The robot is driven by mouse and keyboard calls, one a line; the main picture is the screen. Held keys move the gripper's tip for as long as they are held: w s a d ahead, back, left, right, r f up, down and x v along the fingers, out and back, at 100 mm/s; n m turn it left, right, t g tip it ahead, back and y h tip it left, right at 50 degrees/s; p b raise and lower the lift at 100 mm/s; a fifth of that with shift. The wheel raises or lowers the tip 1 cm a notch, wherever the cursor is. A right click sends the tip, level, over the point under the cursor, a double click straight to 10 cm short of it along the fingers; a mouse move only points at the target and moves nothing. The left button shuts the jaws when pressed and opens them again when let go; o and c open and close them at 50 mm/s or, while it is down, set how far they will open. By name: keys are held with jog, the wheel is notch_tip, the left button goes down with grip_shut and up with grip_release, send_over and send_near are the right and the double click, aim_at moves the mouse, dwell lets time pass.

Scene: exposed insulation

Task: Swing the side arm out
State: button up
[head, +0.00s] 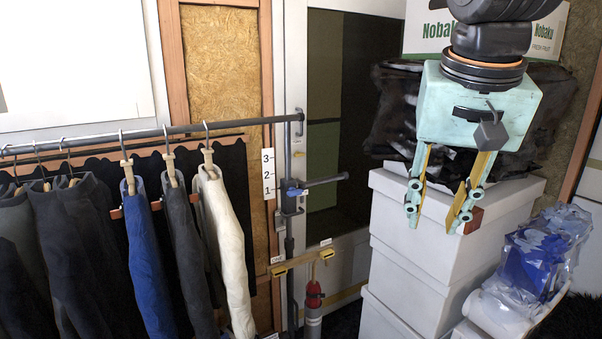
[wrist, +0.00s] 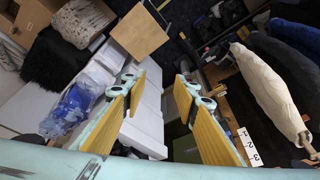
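The side arm (head: 325,181) is a short dark grey bar in the head view. It sticks out to the right from a grey bracket with a blue part (head: 291,190) on an upright post, beside a white scale marked 3, 2, 1 (head: 268,174). My gripper (head: 436,218) is to the right of the side arm, in front of the white boxes, and apart from it. Its two yellow-padded fingers are spread with nothing between them. The wrist view also shows the open fingers (wrist: 158,82) and the scale (wrist: 248,145); I cannot clearly make out the side arm there.
A clothes rail (head: 170,130) with several hanging garments stands at the left. White boxes (head: 425,255) are stacked under my gripper, with dark plastic wrapping behind. A yellow bar (head: 300,262) and a red-topped cylinder (head: 313,310) are below the side arm. A blue-filled plastic bag (head: 540,255) is at right.

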jog(key=s+f+n, duration=0.1)
jog(key=s+f, duration=0.2)
jog(key=s, duration=0.4)
jog(key=s+f+n+b, duration=0.1)
jog(key=s+f, duration=0.2)
jog(key=s, duration=0.3)
jog(key=s+a+f+n, duration=0.1)
jog(key=s+f, duration=0.3)
jog(key=s, duration=0.3)
jog(key=shift+s+n+y+b, duration=0.3)
jog(key=shift+s+y+b, duration=0.05)
jog(key=shift+y+b, duration=0.05)
